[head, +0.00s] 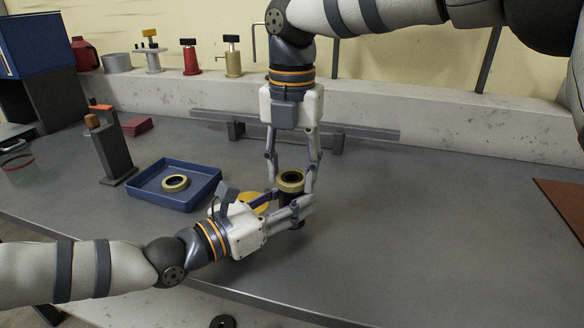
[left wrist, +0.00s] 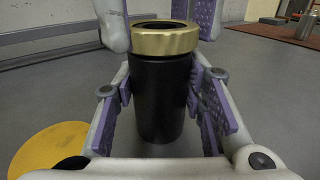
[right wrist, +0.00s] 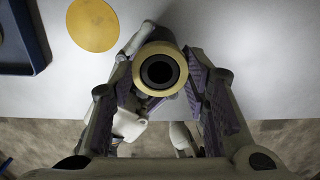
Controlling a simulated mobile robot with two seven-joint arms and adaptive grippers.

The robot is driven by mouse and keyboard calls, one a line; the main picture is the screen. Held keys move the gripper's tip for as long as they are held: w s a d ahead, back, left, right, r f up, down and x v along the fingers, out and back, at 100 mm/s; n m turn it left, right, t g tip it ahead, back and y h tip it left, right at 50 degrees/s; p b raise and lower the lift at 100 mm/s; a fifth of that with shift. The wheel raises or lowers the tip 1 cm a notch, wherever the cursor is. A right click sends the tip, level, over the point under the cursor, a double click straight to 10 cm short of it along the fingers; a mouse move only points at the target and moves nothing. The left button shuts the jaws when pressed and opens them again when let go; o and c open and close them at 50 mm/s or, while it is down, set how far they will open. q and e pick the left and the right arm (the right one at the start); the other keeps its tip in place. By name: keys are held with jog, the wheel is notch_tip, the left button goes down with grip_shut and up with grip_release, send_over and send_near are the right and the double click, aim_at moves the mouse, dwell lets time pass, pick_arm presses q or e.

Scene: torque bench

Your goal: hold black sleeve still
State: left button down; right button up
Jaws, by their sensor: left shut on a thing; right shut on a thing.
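The black sleeve (head: 288,197) stands upright on the grey bench, and it fills the middle of the left wrist view (left wrist: 160,100). A brass ring (head: 291,178) sits on its top end; it also shows in the left wrist view (left wrist: 165,43) and from above in the right wrist view (right wrist: 160,70). My left gripper (head: 297,211) is shut on the sleeve's body from the side, below the ring. My right gripper (head: 291,184) reaches down from above and is shut on the brass ring. The sleeve's lower part is hidden by my left gripper in the head view.
A yellow disc (head: 257,200) lies beside the sleeve. A blue tray (head: 150,194) to the left holds another brass ring (head: 175,183). A rail (head: 360,132) runs along the back.

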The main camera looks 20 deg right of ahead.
aim_at(292, 178)
jog(key=shift+r, duration=0.2)
jog(key=shift+r, duration=0.9)
notch_tip(292, 178, up, 4)
jog(key=shift+r, duration=0.1)
pick_arm(q)
jog(key=c, duration=0.9)
grip_release()
jog(key=shift+c, duration=0.2)
